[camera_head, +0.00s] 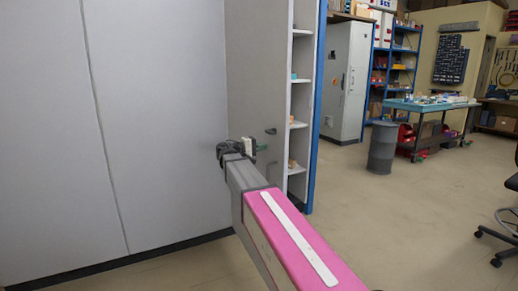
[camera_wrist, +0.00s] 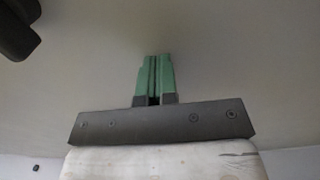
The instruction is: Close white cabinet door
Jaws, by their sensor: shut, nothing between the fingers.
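A pale grey-white door panel (camera_head: 255,85) stands upright just beyond my gripper, with a small dark handle (camera_head: 270,131) on it. Open cabinet shelves (camera_head: 302,70) with small items show past its right edge. My gripper (camera_head: 263,148) is in front of the panel, a little below the handle. In the wrist view my gripper (camera_wrist: 155,75) has its green fingers together and empty, pointing at a plain pale surface (camera_wrist: 225,60). I cannot tell whether the fingertips touch it. A dark rounded part (camera_wrist: 18,30) shows at the upper left there. My arm hides the panel's lower part.
A grey wall-like panel (camera_head: 55,130) with a dark base strip fills the left. A blue post (camera_head: 318,110) edges the shelves. A grey bin (camera_head: 382,148), a workbench (camera_head: 425,105) and a chair (camera_head: 505,225) stand to the right. The floor (camera_head: 425,210) between is clear.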

